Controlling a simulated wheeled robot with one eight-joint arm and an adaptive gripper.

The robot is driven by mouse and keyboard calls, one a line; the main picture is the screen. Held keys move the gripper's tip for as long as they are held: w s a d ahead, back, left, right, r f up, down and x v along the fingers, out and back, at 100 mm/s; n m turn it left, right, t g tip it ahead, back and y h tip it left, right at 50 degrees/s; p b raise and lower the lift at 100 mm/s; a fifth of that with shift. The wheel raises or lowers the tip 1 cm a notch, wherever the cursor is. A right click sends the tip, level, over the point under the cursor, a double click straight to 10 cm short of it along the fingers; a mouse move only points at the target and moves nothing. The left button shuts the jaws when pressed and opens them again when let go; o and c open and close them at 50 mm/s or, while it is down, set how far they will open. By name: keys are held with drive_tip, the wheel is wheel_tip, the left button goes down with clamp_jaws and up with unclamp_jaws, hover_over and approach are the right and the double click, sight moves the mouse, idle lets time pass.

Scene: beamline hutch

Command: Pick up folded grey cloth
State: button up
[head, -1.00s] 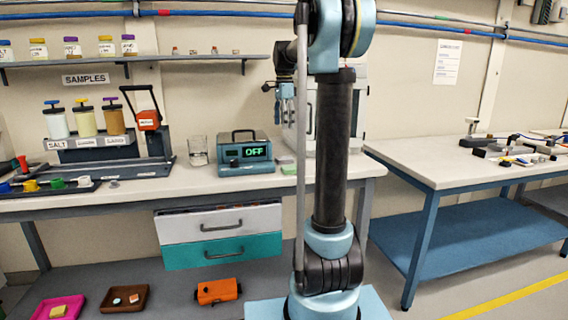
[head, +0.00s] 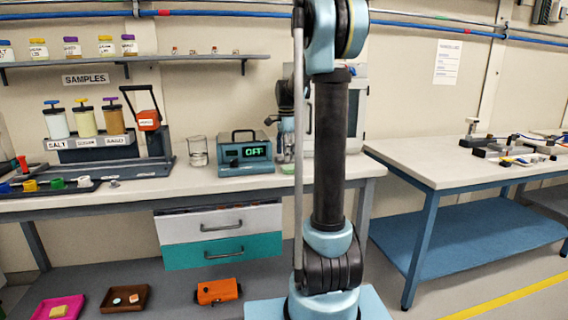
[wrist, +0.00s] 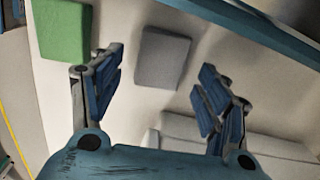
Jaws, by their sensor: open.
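The folded grey cloth (wrist: 163,58) lies flat on the pale bench top in the wrist view, a small square pad just beyond my fingertips and between their lines. My gripper (wrist: 160,88) is open, with its two blue-padded fingers spread and nothing between them. The cloth looks apart from both fingers. In the head view my gripper (head: 287,143) hangs low over the bench, right of the display unit, and the cloth is hidden or too small to make out there.
A green pad (wrist: 62,30) lies beside the cloth, close to one finger; it also shows in the head view (head: 288,169). A white block-like object (wrist: 240,145) is near the other finger. The display unit reading OFF (head: 245,155) stands left of my gripper on the bench (head: 200,183).

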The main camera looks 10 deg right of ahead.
drive_tip(key=shift+f, duration=0.75)
drive_tip(key=shift+c, duration=0.3)
drive_tip(key=c, duration=0.8)
wheel_tip(320, 180, up, 10)
drive_tip(key=shift+o, duration=0.3)
drive_tip(key=shift+c, duration=1.2)
